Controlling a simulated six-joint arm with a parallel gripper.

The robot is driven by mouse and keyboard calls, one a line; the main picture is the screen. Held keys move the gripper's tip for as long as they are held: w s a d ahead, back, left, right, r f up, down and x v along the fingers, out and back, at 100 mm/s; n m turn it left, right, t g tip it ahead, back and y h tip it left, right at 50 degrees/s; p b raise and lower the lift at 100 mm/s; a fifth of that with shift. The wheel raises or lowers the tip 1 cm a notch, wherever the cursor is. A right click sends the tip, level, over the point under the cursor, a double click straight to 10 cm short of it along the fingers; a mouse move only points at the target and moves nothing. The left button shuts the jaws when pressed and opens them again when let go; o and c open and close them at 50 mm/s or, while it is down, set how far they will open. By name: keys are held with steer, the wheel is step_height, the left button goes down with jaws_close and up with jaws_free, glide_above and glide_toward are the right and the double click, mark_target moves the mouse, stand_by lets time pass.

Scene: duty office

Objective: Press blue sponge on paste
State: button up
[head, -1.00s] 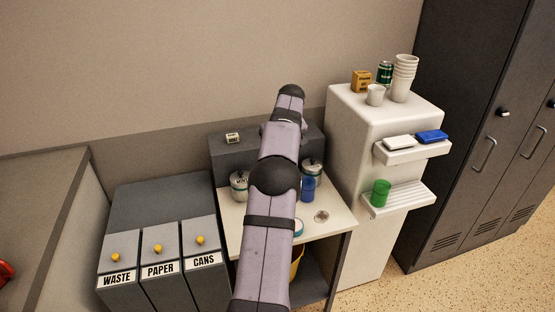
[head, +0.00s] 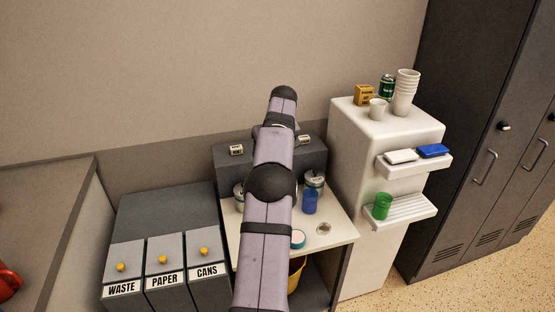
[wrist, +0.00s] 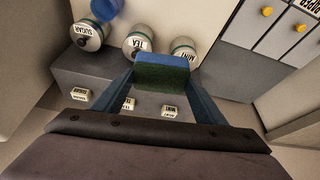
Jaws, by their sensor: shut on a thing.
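My gripper (wrist: 165,70) is shut on a blue sponge (wrist: 165,60) with a dark green face, seen in the wrist view. In the head view my arm hides the gripper and held sponge. A small round tin (head: 298,239) with a teal rim and pale pinkish top, seemingly the paste, stands on the counter just right of my arm. It does not show in the wrist view. The held sponge is over the back of the counter near the jars; I cannot tell its exact height.
Sugar (wrist: 86,34), tea (wrist: 140,42) and mint (wrist: 185,50) jars stand along the grey box (wrist: 75,70). A dispenser (head: 365,130) with shelves stands right, labelled bins (head: 165,262) left.

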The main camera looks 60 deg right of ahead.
steer(key=shift+w+a+r+p, duration=0.15)
steer(key=shift+w+a+r, duration=0.05)
steer(key=shift+a, duration=0.15)
steer(key=shift+w+a+r+p, duration=0.15)
steer(key=shift+a+r, duration=0.05)
steer(key=shift+a, duration=0.15)
steer(key=shift+a+f+p, duration=0.25)
steer(key=shift+a+p, duration=0.2)
steer(key=shift+a, duration=0.25)
steer(key=s+a+f+m+g+p, duration=0.2)
steer(key=s+a+f+m+g, duration=0.2)
steer(key=s+f+m, duration=0.8)
steer(key=shift+s+f+m+g+h+p, duration=0.3)
steer(key=shift+s+m+g, duration=0.7)
steer(key=shift+m, duration=2.3)
steer(key=shift+w+a, duration=0.15)
steer(key=shift+w, duration=0.05)
steer(key=shift+f+b, duration=1.2)
steer(key=shift+f, duration=1.75)
